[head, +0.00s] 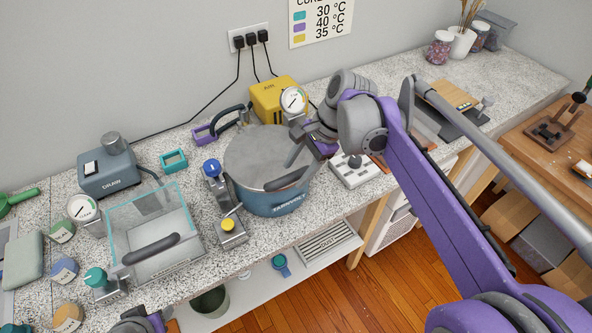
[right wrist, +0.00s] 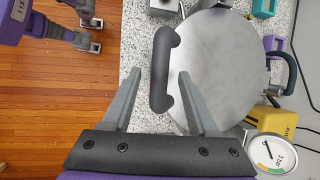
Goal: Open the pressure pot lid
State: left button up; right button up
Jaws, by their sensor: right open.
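The pressure pot (head: 270,200) is a blue round pot on the counter, marked TARRVOLT. Its flat grey metal lid (head: 258,155) sits on top, with a dark bar handle (head: 290,180) near the front right rim. The lid (right wrist: 225,60) and handle (right wrist: 160,70) also show in the right wrist view. My right gripper (right wrist: 159,74) is open and empty; its fingertips appear on either side of the handle there, but their height above it is unclear. My left gripper (right wrist: 90,33) shows at the top left of that view, its fingers apart and empty.
A yellow air unit with a gauge (head: 293,100) stands behind the pot. A small clamp with a blue knob (head: 212,168) and a yellow-knobbed part (head: 228,225) stand close on the left. A clear-walled box (head: 160,250) is further left. A white block (head: 352,172) sits at right.

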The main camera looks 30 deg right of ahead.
jog(key=shift+a+f, duration=0.15)
jog(key=shift+f, duration=0.2)
grip_shut()
dwell(1.2)
